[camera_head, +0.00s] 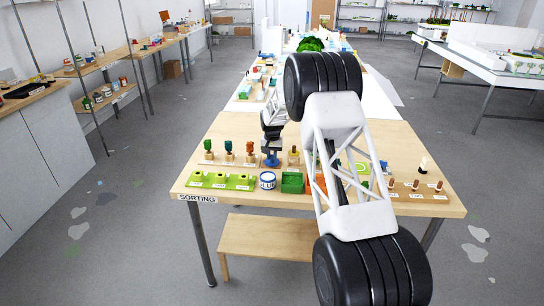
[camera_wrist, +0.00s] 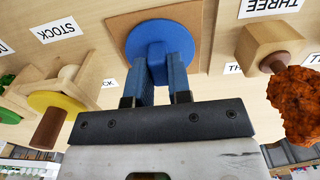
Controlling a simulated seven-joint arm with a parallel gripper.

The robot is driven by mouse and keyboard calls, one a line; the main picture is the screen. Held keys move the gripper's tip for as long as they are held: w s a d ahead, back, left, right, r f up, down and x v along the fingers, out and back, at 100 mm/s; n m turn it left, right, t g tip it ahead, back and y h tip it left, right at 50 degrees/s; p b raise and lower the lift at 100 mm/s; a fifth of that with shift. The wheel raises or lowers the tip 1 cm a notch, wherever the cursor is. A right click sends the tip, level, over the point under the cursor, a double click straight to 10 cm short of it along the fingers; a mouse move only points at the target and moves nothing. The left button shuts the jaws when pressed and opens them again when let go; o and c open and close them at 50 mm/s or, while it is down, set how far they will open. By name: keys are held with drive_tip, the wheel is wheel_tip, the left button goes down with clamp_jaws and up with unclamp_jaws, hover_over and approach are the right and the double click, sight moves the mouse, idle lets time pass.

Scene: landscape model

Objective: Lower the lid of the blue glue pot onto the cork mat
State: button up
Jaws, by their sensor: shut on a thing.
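The blue lid (camera_wrist: 146,38) is a round disc with a raised middle, seen from above in the wrist view. My gripper (camera_wrist: 160,72) is shut on its middle part with both blue fingers. The brown cork mat (camera_wrist: 120,20) lies beneath the lid and shows on both sides of it. I cannot tell whether the lid touches the mat. In the head view the lid (camera_head: 271,161) shows low under my gripper (camera_head: 272,148), and the mat is hard to make out. A white and blue pot (camera_head: 267,180) stands in front of it.
Small model trees (camera_head: 228,148) on wooden blocks stand left of my gripper. A yellow disc with a brown peg (camera_wrist: 57,102) is close by on the other side. Green trays (camera_head: 220,180) line the table's front edge. My arm hides the table's middle.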

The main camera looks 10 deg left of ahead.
drive_tip(key=o, duration=0.8)
drive_tip(key=shift+r, duration=0.1)
drive_tip(key=shift+r, duration=3.4)
